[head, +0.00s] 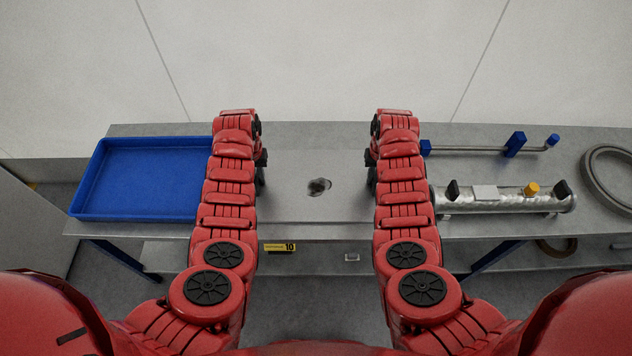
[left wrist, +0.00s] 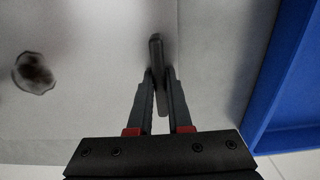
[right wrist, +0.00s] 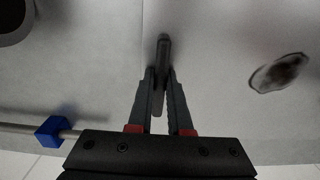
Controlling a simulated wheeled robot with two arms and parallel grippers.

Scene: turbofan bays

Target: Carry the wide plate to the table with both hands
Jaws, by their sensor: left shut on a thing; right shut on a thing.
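The wide plate (head: 300,207) is a flat grey sheet with a dark patch near its middle, between my two arms and over the workbench in the head view. Its grey nearly matches the bench top, so I cannot tell whether it touches it. My left gripper (head: 262,172) is shut on a dark bar-like handle at the plate's left side; the left wrist view shows the fingers (left wrist: 158,80) around it. My right gripper (head: 370,172) is shut on a similar handle at the right side, seen between the fingers (right wrist: 160,80) in the right wrist view. My forearms hide the plate's side edges.
The workbench (head: 480,227) carries a blue tray (head: 150,180) on the left. On the right are a thin pipe with blue ends (head: 515,145), a silver cylinder (head: 500,203) with black and yellow fittings, and a grey ring (head: 605,180).

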